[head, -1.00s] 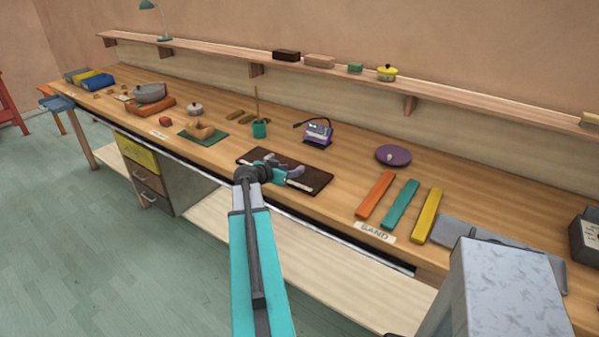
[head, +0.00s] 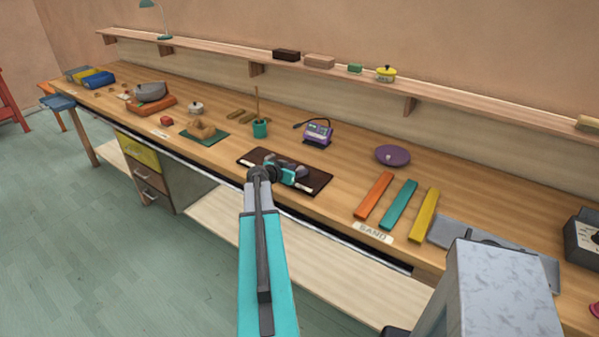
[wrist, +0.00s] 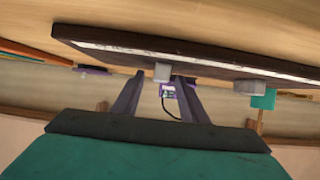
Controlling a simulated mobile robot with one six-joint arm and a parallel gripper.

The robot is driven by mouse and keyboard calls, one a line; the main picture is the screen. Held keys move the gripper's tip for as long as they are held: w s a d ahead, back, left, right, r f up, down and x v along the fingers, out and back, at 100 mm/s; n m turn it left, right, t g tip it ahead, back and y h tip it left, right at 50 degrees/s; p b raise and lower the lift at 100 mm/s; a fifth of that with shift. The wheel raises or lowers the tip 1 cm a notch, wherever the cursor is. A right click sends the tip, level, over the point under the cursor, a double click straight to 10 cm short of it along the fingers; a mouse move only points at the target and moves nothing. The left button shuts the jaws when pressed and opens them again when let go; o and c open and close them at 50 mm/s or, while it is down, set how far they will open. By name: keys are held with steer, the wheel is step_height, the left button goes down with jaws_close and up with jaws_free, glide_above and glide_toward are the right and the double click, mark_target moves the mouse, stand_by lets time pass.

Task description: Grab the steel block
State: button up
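A dark brown board (head: 318,182) lies on the wooden bench, and its underside-up image fills the top of the wrist view (wrist: 100,43). Two small light grey blocks sit on it: one (wrist: 162,72) appears between my fingertips, the other (wrist: 248,86) stands to the right. I cannot tell which is steel. My gripper (wrist: 160,77) is open, its two purple-grey fingers apart on either side of the first block, with no visible grip on it. In the head view my gripper (head: 300,168) is over the board and hides most of what is on it.
A purple device (head: 317,133) and a teal cup with a stick (head: 259,128) stand behind the board. Orange (head: 374,194), teal (head: 398,205) and yellow (head: 426,215) bars lie to the right, near a purple disc (head: 392,155). Bench between board and orange bar is clear.

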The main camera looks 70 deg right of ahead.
steer(key=shift+c, duration=0.4)
jaws_close()
steer(key=shift+r, duration=0.25)
steer(key=shift+r+b, duration=0.9)
steer(key=shift+r, duration=0.15)
steer(key=w+a+r+b, duration=0.1)
steer(key=w+a+b, duration=0.2)
steer(key=a, duration=0.4)
steer(key=w+a+r+b, duration=0.1)
steer(key=w+a+b, duration=0.2)
steer(key=a, duration=0.4)
steer(key=shift+w+a+r, duration=0.25)
steer(key=shift+w, duration=0.25)
